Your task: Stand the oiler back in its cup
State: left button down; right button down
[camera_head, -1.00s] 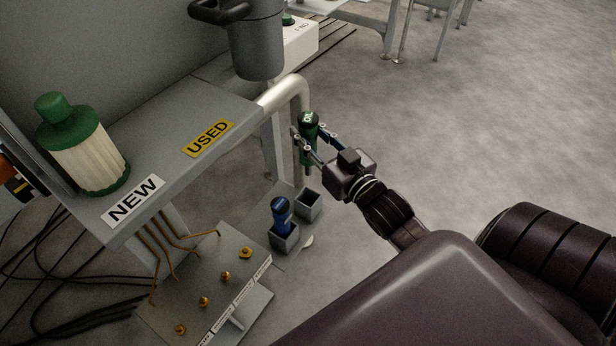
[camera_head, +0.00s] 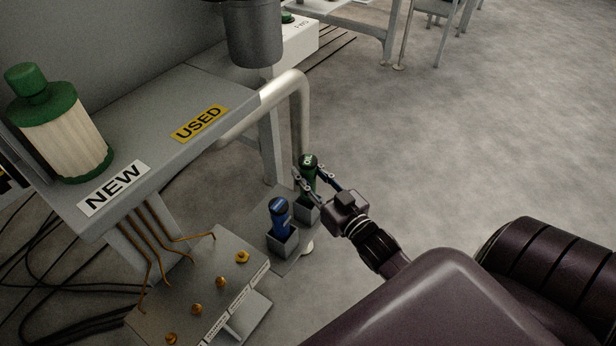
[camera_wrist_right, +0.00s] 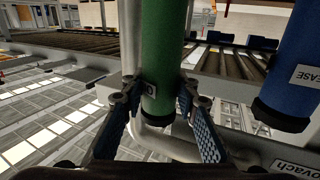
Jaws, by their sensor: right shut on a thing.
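The green oiler (camera_head: 308,163) is upright in my right gripper (camera_head: 311,176), whose fingers close on it from both sides. Its lower end is at the mouth of an open grey cup (camera_head: 304,213); I cannot tell how far inside it is. In the right wrist view the oiler (camera_wrist_right: 163,50) stands between the two blue-padded fingertips (camera_wrist_right: 158,100). A blue oiler (camera_head: 279,210) stands in the neighbouring grey cup (camera_head: 284,243). It also shows at the right of the wrist view (camera_wrist_right: 300,70). My left gripper is not in view.
A grey shelf (camera_head: 150,135) with NEW and USED labels holds a green-capped filter (camera_head: 62,130). A pale curved pipe (camera_head: 290,85) runs close behind the green oiler. A panel (camera_head: 190,285) with brass fittings lies front left. The floor to the right is open.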

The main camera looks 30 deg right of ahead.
jog(key=shift+f, duration=0.3)
jog(key=shift+f, duration=0.65)
jog(key=c, duration=1.5)
grip_release()
